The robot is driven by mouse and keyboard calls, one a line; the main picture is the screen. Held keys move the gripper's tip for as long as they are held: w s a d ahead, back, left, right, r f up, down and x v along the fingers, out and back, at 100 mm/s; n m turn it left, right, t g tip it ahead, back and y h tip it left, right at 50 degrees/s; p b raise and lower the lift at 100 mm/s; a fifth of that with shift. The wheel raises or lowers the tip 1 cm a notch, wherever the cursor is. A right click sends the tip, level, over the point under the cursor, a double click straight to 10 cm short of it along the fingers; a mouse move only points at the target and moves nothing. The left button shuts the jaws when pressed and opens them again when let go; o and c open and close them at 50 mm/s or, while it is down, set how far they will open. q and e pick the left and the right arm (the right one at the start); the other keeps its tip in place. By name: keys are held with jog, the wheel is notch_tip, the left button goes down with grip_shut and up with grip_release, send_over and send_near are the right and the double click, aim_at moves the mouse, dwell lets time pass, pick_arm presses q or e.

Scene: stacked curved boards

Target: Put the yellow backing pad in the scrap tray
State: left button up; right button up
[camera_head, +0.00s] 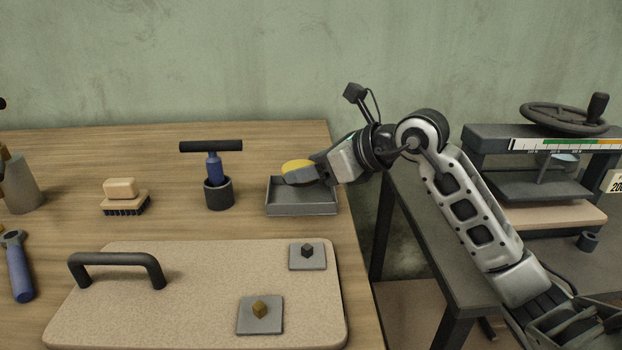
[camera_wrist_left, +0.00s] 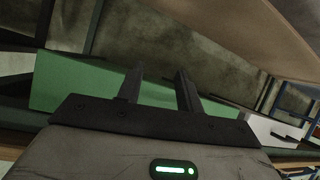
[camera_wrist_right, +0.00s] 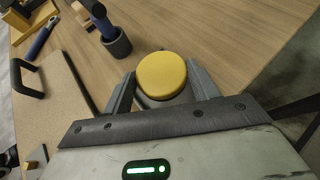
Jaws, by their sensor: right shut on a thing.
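The yellow backing pad (camera_head: 297,165) is round and sits in the jaws of my right gripper (camera_head: 303,175), over the grey scrap tray (camera_head: 302,209) on the wooden table. In the right wrist view the yellow pad (camera_wrist_right: 161,74) lies between the two fingers, with a grey part under it. I cannot tell whether the pad touches the tray floor. My left gripper (camera_wrist_left: 158,85) shows only in the left wrist view, its fingers apart with nothing between them.
A blue-handled tool stands in a dark cup (camera_head: 218,194) left of the tray, beside a brush (camera_head: 125,204). A beige board with a black handle (camera_head: 117,264) lies in front, bearing two small grey plates. A press (camera_head: 540,160) stands at right.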

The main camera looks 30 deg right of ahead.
notch_tip(320, 180, down, 2)
jog(key=shift+f, duration=0.15)
jog(key=shift+f, duration=0.1)
jog(key=o, duration=1.3)
jog(key=shift+a, duration=0.1)
